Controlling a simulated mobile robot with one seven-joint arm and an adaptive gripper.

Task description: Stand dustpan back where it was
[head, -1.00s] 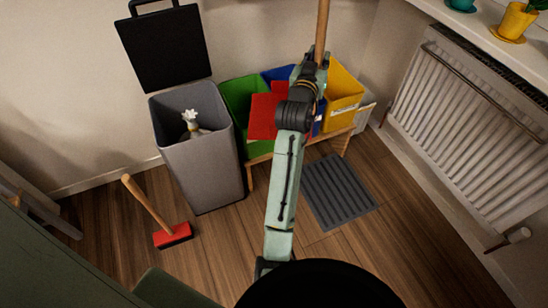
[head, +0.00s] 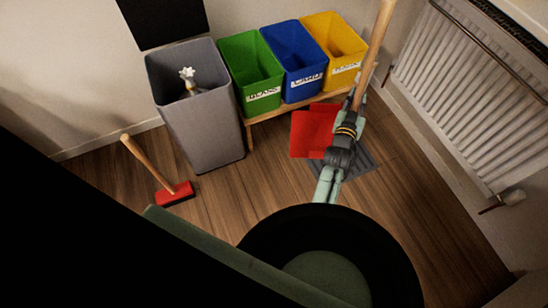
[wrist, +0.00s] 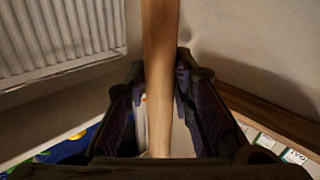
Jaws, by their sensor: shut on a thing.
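The dustpan has a red pan (head: 312,130) and a long wooden handle (head: 374,48). My gripper (head: 354,108) is shut on the handle. In the wrist view the handle (wrist: 160,60) runs upright between the fingers of my gripper (wrist: 161,100). In the head view the pan hangs left of the gripper, in front of the dark ribbed mat (head: 358,164) and below the bins. Whether the pan touches the floor or mat cannot be told. The gripper and arm hide part of the handle and mat.
Green (head: 251,75), blue (head: 293,62) and yellow (head: 335,48) bins stand on a low wooden bench (head: 262,117). A grey bin (head: 202,130) is left of them. A red brush (head: 176,193) stands on the floor at left. A radiator (head: 470,85) is on the right wall.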

